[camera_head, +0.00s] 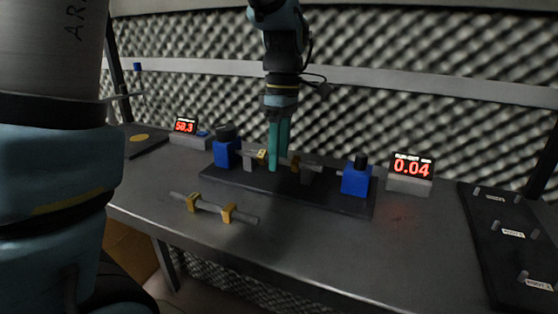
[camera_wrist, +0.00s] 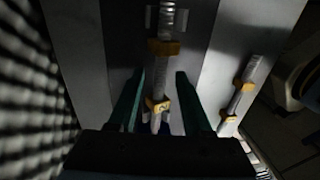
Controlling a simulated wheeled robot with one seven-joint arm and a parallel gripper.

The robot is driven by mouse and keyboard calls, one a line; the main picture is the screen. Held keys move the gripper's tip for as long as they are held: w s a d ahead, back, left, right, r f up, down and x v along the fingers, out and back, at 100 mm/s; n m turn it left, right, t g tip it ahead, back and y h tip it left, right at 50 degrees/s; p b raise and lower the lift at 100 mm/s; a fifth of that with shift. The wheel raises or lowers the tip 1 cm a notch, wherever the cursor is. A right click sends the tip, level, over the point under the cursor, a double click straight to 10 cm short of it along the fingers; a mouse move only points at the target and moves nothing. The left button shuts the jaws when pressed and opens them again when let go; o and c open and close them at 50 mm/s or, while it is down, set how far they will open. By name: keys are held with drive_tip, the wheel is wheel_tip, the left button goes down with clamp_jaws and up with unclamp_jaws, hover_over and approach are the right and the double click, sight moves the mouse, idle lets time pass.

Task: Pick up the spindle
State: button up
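A grey spindle (camera_head: 283,160) with yellow rings lies across grey supports on a dark fixture plate (camera_head: 220,177), between two blue blocks. It also shows in the wrist view (camera_wrist: 161,75), running between my fingers. My gripper (camera_head: 278,169) points down at this spindle with teal fingers. In the wrist view my gripper (camera_wrist: 161,75) is open, with gaps visible on both sides of the spindle. A second grey bar with two yellow rings (camera_head: 212,207) lies loose on the table in front of the fixture; it shows at the right in the wrist view (camera_wrist: 239,92).
The blue blocks (camera_head: 227,153) and (camera_head: 356,180) stand at the fixture's ends. Displays reading 58.3 (camera_head: 186,125) and 0.04 (camera_head: 412,167) stand behind. A dark pegged board (camera_head: 485,238) lies at right. The table front right of the loose bar is clear.

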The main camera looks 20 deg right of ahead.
clamp_jaws()
idle(1.2)
